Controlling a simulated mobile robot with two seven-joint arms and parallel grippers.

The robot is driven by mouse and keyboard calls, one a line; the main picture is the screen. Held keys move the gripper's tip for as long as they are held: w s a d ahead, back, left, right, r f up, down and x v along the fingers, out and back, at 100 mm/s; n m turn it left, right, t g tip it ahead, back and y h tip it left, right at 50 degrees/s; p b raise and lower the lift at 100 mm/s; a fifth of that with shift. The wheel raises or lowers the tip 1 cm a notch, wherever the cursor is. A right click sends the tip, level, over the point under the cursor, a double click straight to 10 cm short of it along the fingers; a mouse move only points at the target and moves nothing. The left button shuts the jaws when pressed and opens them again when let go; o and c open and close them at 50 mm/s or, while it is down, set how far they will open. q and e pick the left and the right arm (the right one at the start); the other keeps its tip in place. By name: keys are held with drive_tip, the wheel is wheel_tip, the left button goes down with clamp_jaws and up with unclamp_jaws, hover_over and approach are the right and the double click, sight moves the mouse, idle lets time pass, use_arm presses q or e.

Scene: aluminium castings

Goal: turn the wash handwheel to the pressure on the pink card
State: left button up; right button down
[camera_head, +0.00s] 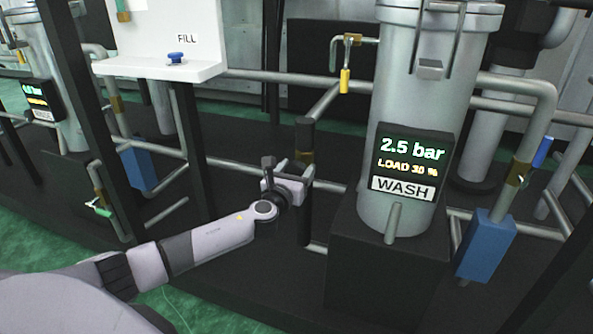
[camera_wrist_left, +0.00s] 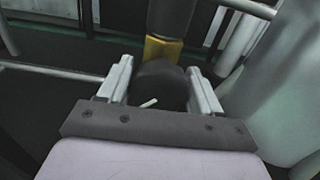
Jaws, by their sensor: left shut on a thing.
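My left gripper (camera_head: 287,184) reaches in from the left and is at the pipework left of the wash vessel (camera_head: 425,85). In the left wrist view its two pale fingers (camera_wrist_left: 160,88) are shut on the dark round handwheel (camera_wrist_left: 158,70), one finger on each side. A short pale mark shows on the wheel's face, tilted up to the right. In the head view the gripper mostly hides the wheel. The wash display (camera_head: 411,160) reads 2.5 bar and LOAD 30 %, above a WASH label (camera_head: 402,188). No pink card is in view. My right gripper is not in view.
Pipes run close around the gripper, with a yellow-brass fitting (camera_wrist_left: 160,50) just beyond the wheel. A yellow-handled valve (camera_head: 345,80) hangs above. A blue box (camera_head: 485,247) is at the right. A white FILL panel (camera_head: 160,45) with a blue knob (camera_head: 176,58) stands upper left.

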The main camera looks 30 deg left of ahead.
use_arm(q)
drive_tip(key=n, duration=0.5)
drive_tip(key=shift+a+f, duration=0.1)
drive_tip(key=n+b, duration=0.1)
drive_tip(key=n, duration=0.2)
drive_tip(key=shift+n, duration=0.3)
drive_tip(key=n, duration=0.2)
drive_tip(key=shift+s+a+f+n, duration=0.1)
drive_tip(key=shift+f+n, duration=0.05)
drive_tip(key=shift+n, duration=0.25)
drive_tip(key=n, duration=0.4)
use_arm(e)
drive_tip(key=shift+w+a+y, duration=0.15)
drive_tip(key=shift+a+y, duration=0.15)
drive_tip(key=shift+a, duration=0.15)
use_arm(q)
drive_tip(key=shift+n, duration=0.3)
drive_tip(key=o, duration=1)
drive_tip(key=shift+c, duration=0.2)
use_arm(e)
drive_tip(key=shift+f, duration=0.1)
